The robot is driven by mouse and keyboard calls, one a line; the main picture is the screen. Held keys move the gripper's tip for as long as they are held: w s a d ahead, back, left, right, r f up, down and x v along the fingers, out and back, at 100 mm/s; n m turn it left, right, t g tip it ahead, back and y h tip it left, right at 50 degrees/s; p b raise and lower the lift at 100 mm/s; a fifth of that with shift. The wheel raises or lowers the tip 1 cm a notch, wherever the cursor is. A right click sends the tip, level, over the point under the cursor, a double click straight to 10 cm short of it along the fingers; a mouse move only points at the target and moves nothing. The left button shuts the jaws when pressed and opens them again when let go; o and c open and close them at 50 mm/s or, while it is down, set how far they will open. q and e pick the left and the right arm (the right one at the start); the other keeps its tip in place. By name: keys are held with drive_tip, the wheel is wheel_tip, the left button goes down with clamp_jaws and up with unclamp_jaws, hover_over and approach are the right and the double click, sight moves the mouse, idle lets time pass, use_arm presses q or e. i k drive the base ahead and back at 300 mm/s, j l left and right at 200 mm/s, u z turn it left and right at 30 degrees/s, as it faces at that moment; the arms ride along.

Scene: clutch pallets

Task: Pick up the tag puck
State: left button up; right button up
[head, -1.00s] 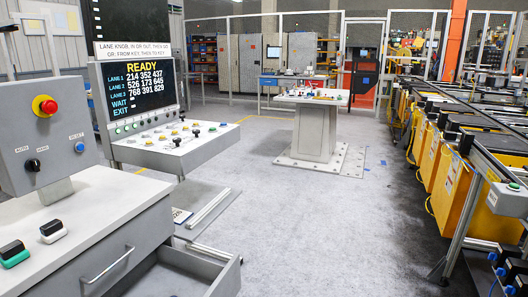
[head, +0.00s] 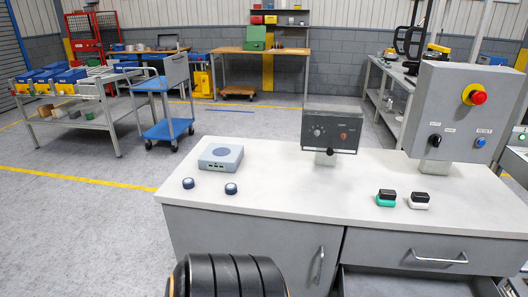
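Two small dark round pucks lie on the white top of the grey counter (head: 300,188), one on the left (head: 188,183) and one on the right (head: 231,189). They are apart from each other. I cannot tell from their looks which is the tag puck. Behind them stands a low grey box with a blue-grey top and a round mark (head: 220,157). A black ribbed part of my own arm shows at the bottom edge, in front of the counter. No gripper fingers are in view.
A dark gauge box (head: 331,129) and a grey control box with a red button (head: 464,115) stand on the counter. Two black-handled blocks, one green-based (head: 386,198) and one white-based (head: 419,201), lie right. An open drawer (head: 420,283) juts out below.

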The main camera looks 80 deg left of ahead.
sight(188, 183)
drive_tip(key=u, duration=3)
drive_tip(key=i+l+u, duration=0.2)
drive_tip(key=i+l, duration=0.15)
drive_tip(key=i, duration=0.2)
drive_tip(key=i+l+u, duration=0.2)
drive_tip(key=i+l, duration=0.2)
drive_tip(key=i, duration=0.15)
